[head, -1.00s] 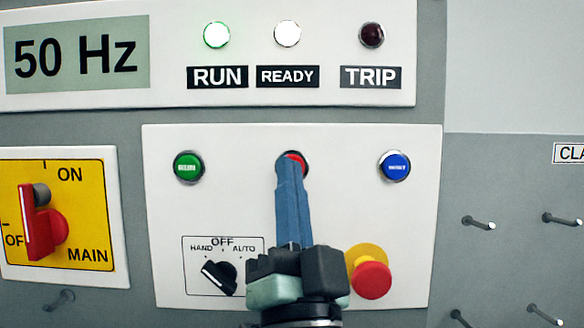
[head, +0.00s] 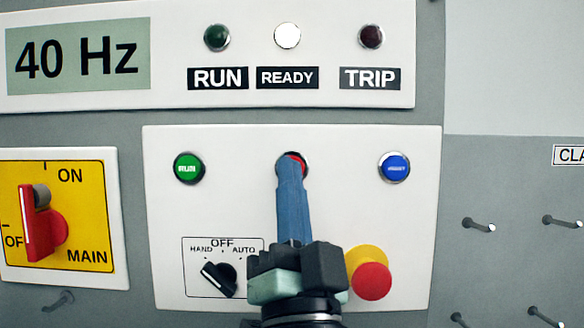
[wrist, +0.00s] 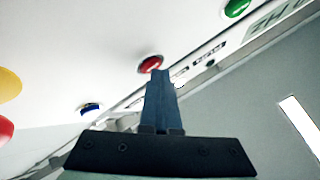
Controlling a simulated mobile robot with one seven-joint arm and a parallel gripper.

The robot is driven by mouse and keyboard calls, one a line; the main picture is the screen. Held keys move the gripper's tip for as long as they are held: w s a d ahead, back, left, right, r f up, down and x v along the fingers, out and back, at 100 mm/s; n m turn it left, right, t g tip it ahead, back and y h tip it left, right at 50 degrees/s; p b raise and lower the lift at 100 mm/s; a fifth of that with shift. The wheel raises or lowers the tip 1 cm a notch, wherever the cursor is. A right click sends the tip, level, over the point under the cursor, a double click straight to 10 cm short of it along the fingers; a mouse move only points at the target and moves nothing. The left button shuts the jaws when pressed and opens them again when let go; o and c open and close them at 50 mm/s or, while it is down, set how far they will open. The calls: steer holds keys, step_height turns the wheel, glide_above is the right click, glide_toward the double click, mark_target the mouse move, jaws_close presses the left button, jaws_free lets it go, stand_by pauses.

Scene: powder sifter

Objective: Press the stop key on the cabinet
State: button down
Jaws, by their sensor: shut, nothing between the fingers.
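The stop key is a red round button (head: 298,158) at the top middle of the white key panel (head: 350,220) on the cabinet. My gripper (head: 290,168) is shut and empty, its blue fingers pointing at the key and covering most of it in the head view. In the wrist view the red key (wrist: 150,63) shows just past the fingertips (wrist: 160,75); I cannot tell whether they touch it. The display (head: 77,54) reads 40 Hz. The RUN lamp (head: 217,37) is dark green, the READY lamp (head: 287,35) is lit white, and the TRIP lamp (head: 371,36) is dark.
A green run key (head: 188,168) is left of the stop key and a blue key (head: 394,167) is right. Below are a HAND-OFF-AUTO selector (head: 219,277) and a red mushroom button (head: 371,281). A red main switch (head: 40,225) is far left; pegs (head: 478,224) stick out at right.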

steer(key=shift+s, duration=0.75)
steer(key=shift+s+p, duration=0.9)
steer(key=shift+s, duration=1.6)
steer(key=s+r+n+h+b, duration=0.1)
steer(key=s+r+n+h, duration=0.1)
steer(key=s+r+n, duration=0.3)
steer(key=shift+r+n+h, duration=0.4)
steer(key=shift+r+n, duration=0.2)
